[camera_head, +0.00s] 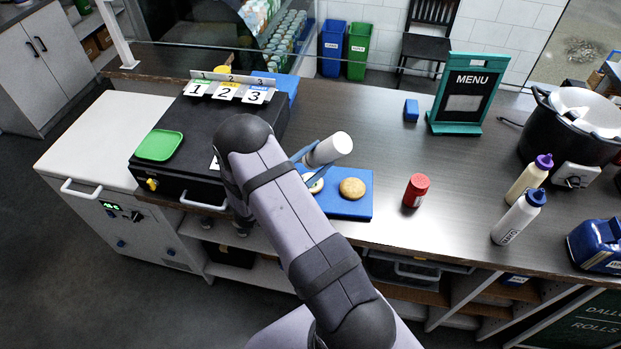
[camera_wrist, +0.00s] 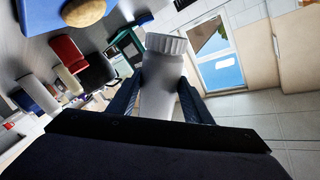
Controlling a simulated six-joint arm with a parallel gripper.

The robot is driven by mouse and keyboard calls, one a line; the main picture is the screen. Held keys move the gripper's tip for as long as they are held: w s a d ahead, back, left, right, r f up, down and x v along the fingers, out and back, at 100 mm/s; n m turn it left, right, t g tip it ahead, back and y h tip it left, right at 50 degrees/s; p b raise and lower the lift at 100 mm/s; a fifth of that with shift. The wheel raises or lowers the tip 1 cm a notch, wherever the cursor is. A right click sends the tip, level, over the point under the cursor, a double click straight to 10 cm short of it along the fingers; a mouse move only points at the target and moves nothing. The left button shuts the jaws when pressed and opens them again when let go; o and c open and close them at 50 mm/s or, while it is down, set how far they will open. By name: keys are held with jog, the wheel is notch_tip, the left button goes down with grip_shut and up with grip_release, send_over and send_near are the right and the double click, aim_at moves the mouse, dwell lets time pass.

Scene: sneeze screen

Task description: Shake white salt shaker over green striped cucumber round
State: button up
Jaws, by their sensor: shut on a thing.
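The white salt shaker (camera_head: 329,149) is held tilted above the blue board (camera_head: 349,207) in the head view. In the wrist view the shaker (camera_wrist: 163,75) sits between both fingers, its ridged cap pointing away from the wrist. My gripper (camera_head: 304,156) is shut on it. Below it, a pale round with some green (camera_head: 313,183) lies on the left part of the board, partly hidden by my arm and the shaker; this appears to be the cucumber round, though its stripes cannot be made out.
A tan round (camera_head: 352,188) lies on the board's right side. A red shaker (camera_head: 416,190) stands right of the board. A menu sign (camera_head: 466,93), squeeze bottles (camera_head: 528,181) and a black pot (camera_head: 566,128) stand farther right. A green tray (camera_head: 159,145) is at left.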

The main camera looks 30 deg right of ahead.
aim_at(326, 163)
dwell(0.3)
jog(key=shift+s+d+r+m, duration=0.1)
jog(key=shift+d+m, duration=0.3)
jog(key=shift+m, duration=0.6)
jog(key=shift+s+d+m+b, duration=0.35)
jog(key=shift+s+d+m, duration=0.1)
jog(key=shift+s+m, duration=0.4)
jog(key=shift+s+m+y, duration=0.25)
jog(key=shift+m+y, duration=0.05)
jog(key=shift+m, duration=0.05)
jog(key=shift+s+a+f+m+t, duration=0.1)
jog(key=shift+a+f+m+t, duration=0.15)
jog(key=shift+m, duration=0.35)
jog(key=shift+a+f+m+t, duration=0.1)
jog(key=shift+f+m+t, duration=0.2)
jog(key=shift+m, duration=1.1)
jog(key=shift+f, duration=0.15)
